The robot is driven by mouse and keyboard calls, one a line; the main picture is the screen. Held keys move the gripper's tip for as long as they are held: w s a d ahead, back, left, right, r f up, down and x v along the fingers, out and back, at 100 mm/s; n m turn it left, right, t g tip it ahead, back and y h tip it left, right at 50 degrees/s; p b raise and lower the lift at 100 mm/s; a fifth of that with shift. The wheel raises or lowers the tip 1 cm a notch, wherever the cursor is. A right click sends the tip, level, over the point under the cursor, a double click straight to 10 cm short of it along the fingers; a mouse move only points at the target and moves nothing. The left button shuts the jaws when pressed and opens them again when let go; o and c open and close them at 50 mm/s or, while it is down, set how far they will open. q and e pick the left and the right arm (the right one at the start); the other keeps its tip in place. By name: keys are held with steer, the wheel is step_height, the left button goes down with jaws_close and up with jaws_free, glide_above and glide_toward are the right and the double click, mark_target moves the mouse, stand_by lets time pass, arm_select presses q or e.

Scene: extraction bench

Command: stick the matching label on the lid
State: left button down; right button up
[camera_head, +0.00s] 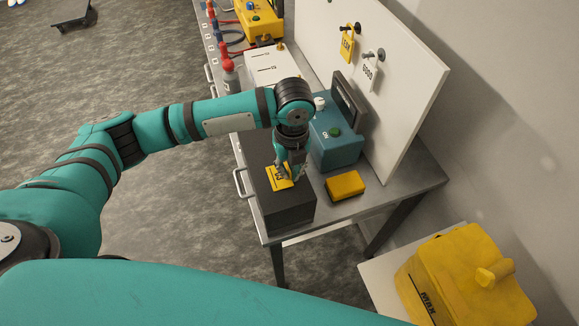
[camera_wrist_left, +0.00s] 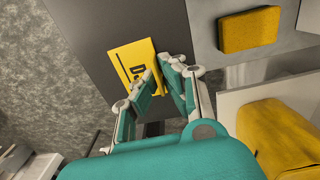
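A yellow label (camera_head: 278,178) with dark print lies on the dark grey top of a box (camera_head: 290,212) at the bench's near end. It also shows in the left wrist view (camera_wrist_left: 127,60), where its print is partly covered by a finger. My left gripper (camera_head: 285,174) points down over the label. In the left wrist view the fingertips (camera_wrist_left: 163,68) are apart, with one finger over the label's edge and the other beside it. I see nothing clearly held between them. My right gripper is not in view.
A yellow block (camera_head: 345,185) lies right of the box, near a teal device (camera_head: 336,148) with a green button. A white upright board (camera_head: 400,90) carries a yellow tag (camera_head: 347,44) and a white tag (camera_head: 370,72). A yellow case (camera_head: 465,275) stands on a white surface at lower right.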

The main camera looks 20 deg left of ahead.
arm_select(q)
steer(key=shift+s+f, duration=0.1)
steer(key=shift+f, duration=0.05)
steer(key=c, duration=1.4)
jaws_free()
step_height(320, 180, up, 12)
steer(key=shift+w+d, duration=0.15)
steer(key=shift+w, duration=0.05)
